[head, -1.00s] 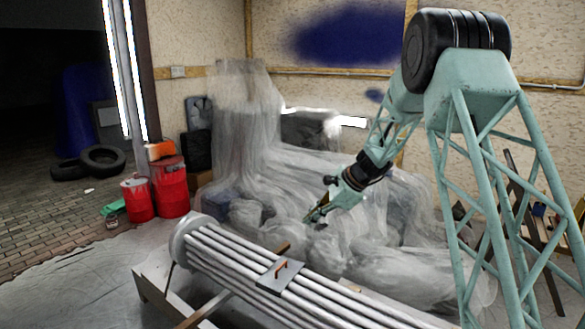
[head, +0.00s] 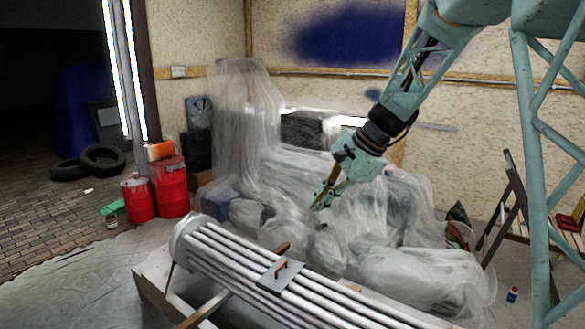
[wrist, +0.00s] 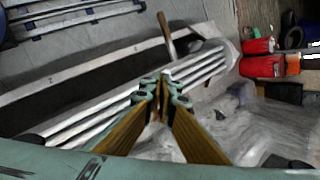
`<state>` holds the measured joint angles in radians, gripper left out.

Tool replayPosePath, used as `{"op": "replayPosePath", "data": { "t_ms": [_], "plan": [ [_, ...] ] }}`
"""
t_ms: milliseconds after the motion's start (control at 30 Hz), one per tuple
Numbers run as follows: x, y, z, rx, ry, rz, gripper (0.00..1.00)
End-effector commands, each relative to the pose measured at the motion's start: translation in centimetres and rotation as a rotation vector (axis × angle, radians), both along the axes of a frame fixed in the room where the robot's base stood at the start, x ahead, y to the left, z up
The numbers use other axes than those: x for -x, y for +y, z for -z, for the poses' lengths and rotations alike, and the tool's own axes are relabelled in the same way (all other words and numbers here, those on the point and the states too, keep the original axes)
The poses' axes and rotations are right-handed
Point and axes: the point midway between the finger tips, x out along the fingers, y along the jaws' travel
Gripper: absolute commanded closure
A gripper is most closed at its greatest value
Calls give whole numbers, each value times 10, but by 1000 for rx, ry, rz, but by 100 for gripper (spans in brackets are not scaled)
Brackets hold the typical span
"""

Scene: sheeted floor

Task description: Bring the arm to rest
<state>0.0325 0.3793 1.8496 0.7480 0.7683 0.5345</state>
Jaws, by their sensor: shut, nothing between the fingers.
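My gripper (head: 321,203) hangs from my teal arm (head: 408,92) at the centre of the head view, pointing down and left. It is empty, above and behind the tube bundle (head: 225,250) and in front of the plastic-sheeted heap. In the wrist view, the fingertips of my gripper (wrist: 163,84) meet, with nothing between them. The upper part of my arm runs out of the head view at the top right.
Plastic-sheeted things (head: 300,160) fill the middle. Red drums (head: 171,185) and tyres (head: 102,158) stand left. A dark leaning frame (head: 503,200) and a small bottle (head: 512,295) are at right.

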Motion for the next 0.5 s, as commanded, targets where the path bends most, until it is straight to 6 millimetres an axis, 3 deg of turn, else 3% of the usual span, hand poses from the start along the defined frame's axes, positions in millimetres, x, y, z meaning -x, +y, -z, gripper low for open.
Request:
{"op": "replayPosePath", "data": {
  "t_ms": [500],
  "plan": [
    [95,-13,-54,124,-80,-176,100]
  ]
}}
